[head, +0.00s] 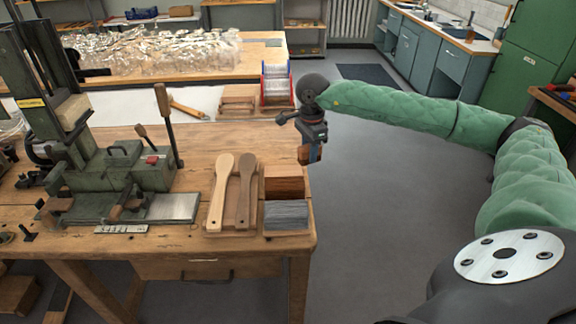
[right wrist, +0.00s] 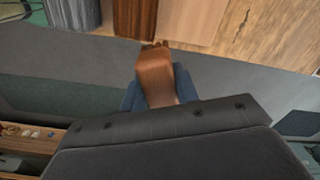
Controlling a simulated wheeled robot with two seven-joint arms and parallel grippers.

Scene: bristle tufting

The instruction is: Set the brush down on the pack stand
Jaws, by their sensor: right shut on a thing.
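My right gripper (head: 312,152) is shut on a brown wooden brush and hangs off the right edge of the workbench, over the grey floor. In the right wrist view the brush (right wrist: 158,75) sticks out from between the bluish fingers (right wrist: 158,95); its bristles cannot be made out. At the back of the bench are a low wooden stand (head: 238,104) and a rack with red sides (head: 277,86). I cannot tell for sure which one is the pack stand. Both are apart from the brush. My left gripper is not in view.
A pale paddle-shaped wooden piece (head: 221,190) and a dark one (head: 246,190) lie near the bench's right end. Beside them are a brown block (head: 284,181) and a grey block (head: 286,215). A green machine (head: 110,165) with upright levers stands on the left.

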